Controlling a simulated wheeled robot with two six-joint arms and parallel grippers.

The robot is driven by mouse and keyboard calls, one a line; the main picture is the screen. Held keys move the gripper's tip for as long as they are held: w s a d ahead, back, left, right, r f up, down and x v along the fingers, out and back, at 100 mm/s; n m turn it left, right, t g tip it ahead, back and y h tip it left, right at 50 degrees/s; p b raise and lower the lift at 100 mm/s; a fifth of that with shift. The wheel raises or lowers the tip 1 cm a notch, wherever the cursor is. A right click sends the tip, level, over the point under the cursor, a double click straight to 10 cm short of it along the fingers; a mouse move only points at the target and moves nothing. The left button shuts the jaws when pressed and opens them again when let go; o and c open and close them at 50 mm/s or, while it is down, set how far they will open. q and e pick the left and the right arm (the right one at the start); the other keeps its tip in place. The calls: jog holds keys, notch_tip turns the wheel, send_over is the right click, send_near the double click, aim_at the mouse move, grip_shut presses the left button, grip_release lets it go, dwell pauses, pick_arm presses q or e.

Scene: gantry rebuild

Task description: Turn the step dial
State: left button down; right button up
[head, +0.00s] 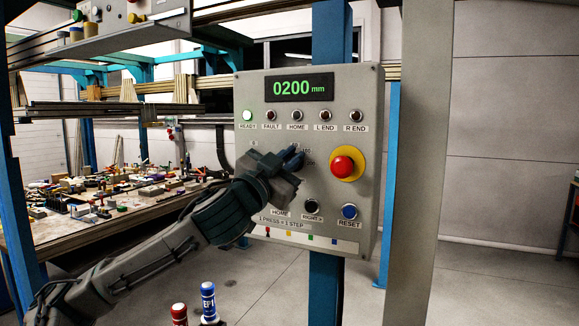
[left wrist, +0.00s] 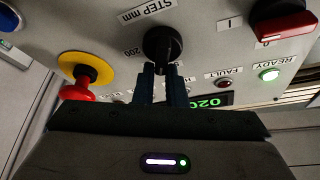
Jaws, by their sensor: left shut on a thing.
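The step dial (left wrist: 163,43) is a black round knob under the "STEP mm" label, with a "200" mark beside it. My left gripper (left wrist: 163,82) is shut on this dial, with its two dark fingers at the knob's edge. In the head view my left gripper (head: 291,158) reaches the middle of the grey control panel (head: 366,110) and hides most of the dial. I cannot tell exactly where the dial's pointer aims. The panel display (head: 300,87) reads 0200 mm. My right gripper is not in view.
A red emergency button (head: 343,166) on a yellow disc sits just right of the dial. A red-handled switch (left wrist: 284,22) shows in the left wrist view. The green READY lamp (head: 247,115) is lit. A cluttered workbench (head: 62,232) stands at left.

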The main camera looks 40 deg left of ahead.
pick_arm(q)
jog(key=m+h, duration=0.1)
jog(key=m, duration=0.2)
jog(key=m+g+h+b, duration=0.1)
jog(key=m, duration=0.2)
jog(key=f+m+g+h, duration=0.1)
jog(key=m, duration=0.2)
jog(key=shift+w+d+f+h+b, duration=0.1)
jog(key=shift+w+d+h+b, duration=0.05)
jog(key=shift+d+h+b, duration=0.2)
jog(key=m+g+b, duration=0.1)
jog(key=m, duration=0.3)
jog(key=shift+f, duration=0.1)
jog(key=shift+m+g+h+b, duration=0.25)
jog(key=shift+m+g+b, duration=0.2)
jog(key=shift+m, duration=0.25)
jog(key=shift+a+r, duration=0.15)
jog(key=shift+r, duration=0.05)
